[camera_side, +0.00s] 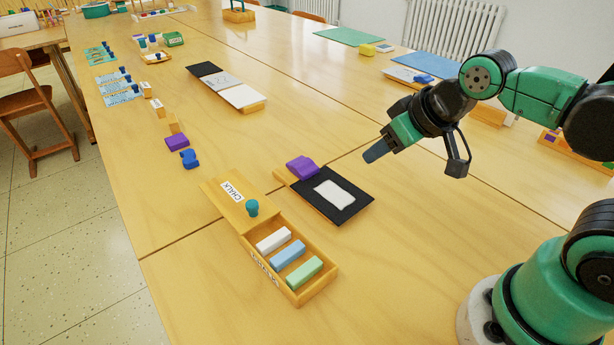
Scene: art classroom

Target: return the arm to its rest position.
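My gripper (417,160) hangs above the table at the right, apart from everything below it. Its two fingers are spread wide, with nothing visible between them. My green and black arm reaches in from the right edge. The wooden chalk box (318,291) stands in front and to the left of the gripper. Its lid (222,205), labelled CHALK and with a teal knob, is slid back. White (273,240), blue (288,254) and green (304,272) blocks lie in the box.
A black board (357,207) with a white patch lies below the gripper, with a purple block (302,167) at its edge. A blue mat (427,67) and a wooden tray (487,113) lie behind my arm. Purple (177,143) and blue (188,158) pieces lie left. The mid-table is mostly clear.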

